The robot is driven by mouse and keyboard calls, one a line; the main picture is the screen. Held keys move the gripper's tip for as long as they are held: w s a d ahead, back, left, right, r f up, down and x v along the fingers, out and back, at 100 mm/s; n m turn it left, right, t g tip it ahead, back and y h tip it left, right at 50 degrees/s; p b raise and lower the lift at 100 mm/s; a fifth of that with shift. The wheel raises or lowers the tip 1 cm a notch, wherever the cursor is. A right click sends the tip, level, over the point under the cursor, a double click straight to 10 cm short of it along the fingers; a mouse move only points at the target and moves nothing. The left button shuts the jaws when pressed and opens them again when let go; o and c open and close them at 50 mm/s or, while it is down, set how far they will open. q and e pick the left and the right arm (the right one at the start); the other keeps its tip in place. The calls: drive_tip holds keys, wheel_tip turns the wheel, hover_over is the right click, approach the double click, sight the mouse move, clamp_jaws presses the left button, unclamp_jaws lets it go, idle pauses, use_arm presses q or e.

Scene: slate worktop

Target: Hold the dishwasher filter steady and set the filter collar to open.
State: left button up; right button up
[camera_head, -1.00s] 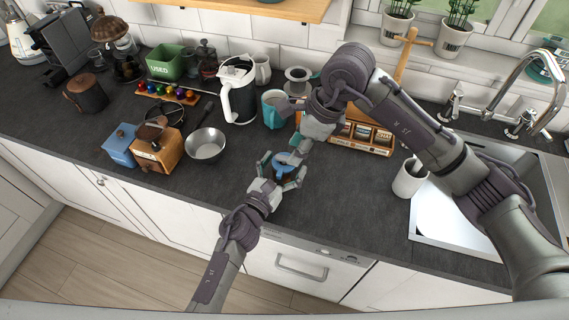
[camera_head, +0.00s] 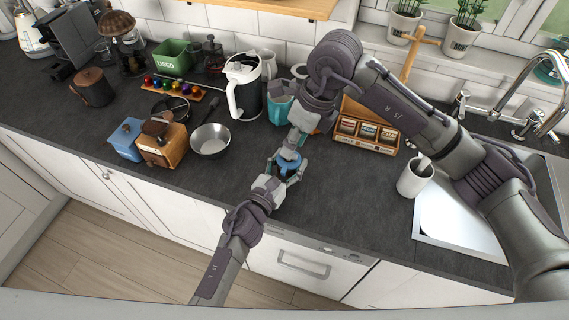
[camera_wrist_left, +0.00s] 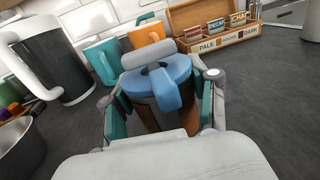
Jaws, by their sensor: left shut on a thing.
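The dishwasher filter (camera_head: 289,160) has a blue top and stands on the worktop near its front edge. My left gripper (camera_head: 287,166) has its fingers on both sides of it and is shut on it. In the left wrist view the filter's blue collar (camera_wrist_left: 155,80) shows a raised tab towards the camera, with brown below. A grey rounded bar (camera_wrist_left: 146,53) lies across the collar's far side; I cannot tell whether it belongs to the filter. My right gripper (camera_head: 296,139) points down just above the filter; its fingertips are not clear enough to tell open from shut.
A metal bowl (camera_head: 210,141) and a wooden grinder (camera_head: 163,143) stand to the left. A white-handled kettle (camera_head: 243,88) and a teal mug (camera_head: 279,106) stand behind. A wooden tea box (camera_head: 366,135) and white cup (camera_head: 414,178) are right, beside the sink. The worktop right of the filter is clear.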

sight(284, 169)
drive_tip(key=f+m+h, duration=0.1)
drive_tip(key=f+m, duration=0.2)
drive_tip(key=m, duration=0.2)
drive_tip(key=a+f+m+h, duration=0.1)
drive_tip(key=f+m, duration=0.2)
drive_tip(key=m, duration=0.2)
drive_tip(key=a+f+m+h, duration=0.1)
drive_tip(key=f+m, duration=0.2)
drive_tip(key=m, duration=0.1)
drive_tip(key=shift+w+a+f+m, duration=0.15)
drive_tip(key=shift+w+f+m, duration=0.15)
drive_tip(key=shift+w+m, duration=0.1)
clamp_jaws()
